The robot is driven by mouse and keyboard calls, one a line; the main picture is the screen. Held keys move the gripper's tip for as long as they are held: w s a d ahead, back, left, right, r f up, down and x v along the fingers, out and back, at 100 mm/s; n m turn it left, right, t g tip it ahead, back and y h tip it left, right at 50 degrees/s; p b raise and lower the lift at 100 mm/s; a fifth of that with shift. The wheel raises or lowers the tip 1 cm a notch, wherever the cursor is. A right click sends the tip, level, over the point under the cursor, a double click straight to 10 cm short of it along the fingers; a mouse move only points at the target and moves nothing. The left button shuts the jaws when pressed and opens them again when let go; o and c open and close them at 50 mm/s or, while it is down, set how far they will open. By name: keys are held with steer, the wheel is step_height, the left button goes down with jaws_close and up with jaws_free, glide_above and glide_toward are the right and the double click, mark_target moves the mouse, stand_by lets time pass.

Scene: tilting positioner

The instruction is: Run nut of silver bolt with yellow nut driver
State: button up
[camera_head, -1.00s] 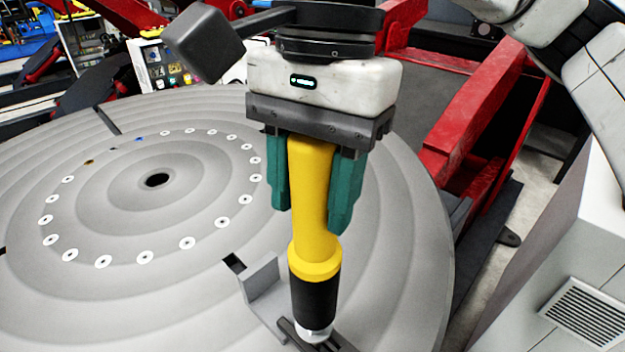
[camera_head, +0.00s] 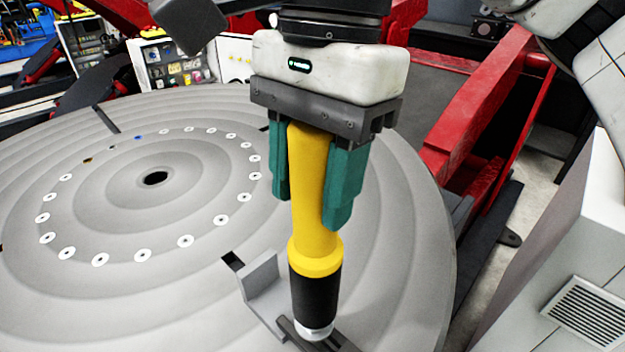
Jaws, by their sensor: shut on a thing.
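My gripper (camera_head: 311,185) is shut on the yellow nut driver (camera_head: 313,190), with its green fingers on either side of the handle. The driver hangs nearly upright, with a black lower part (camera_head: 315,295) and a silver tip (camera_head: 315,330) at its bottom end. The tip is at a dark bracket (camera_head: 342,348) near the bottom edge of the picture. I cannot tell whether the silver piece is the socket, the nut or the bolt. The bolt is not otherwise distinguishable; the driver hides that spot.
The large round grey positioner table (camera_head: 385,250) has a centre hole and a ring of white-rimmed holes. A grey angle bracket (camera_head: 262,285) stands just left of the driver. A red frame (camera_head: 480,110) is behind right, and a pale cabinet (camera_head: 560,260) with a vent is at right.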

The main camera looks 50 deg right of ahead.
mark_target(312, 238)
steer(key=shift+m+t+b, duration=0.3)
steer(key=shift+m+b, duration=0.5)
steer(key=shift+m, duration=0.8)
steer(key=shift+m, duration=0.4)
steer(key=shift+w, duration=0.1)
steer(key=shift+f+b, duration=1.7)
steer(key=shift+f, duration=0.05)
steer(key=shift+f+b, duration=1.7)
stand_by(2.5)
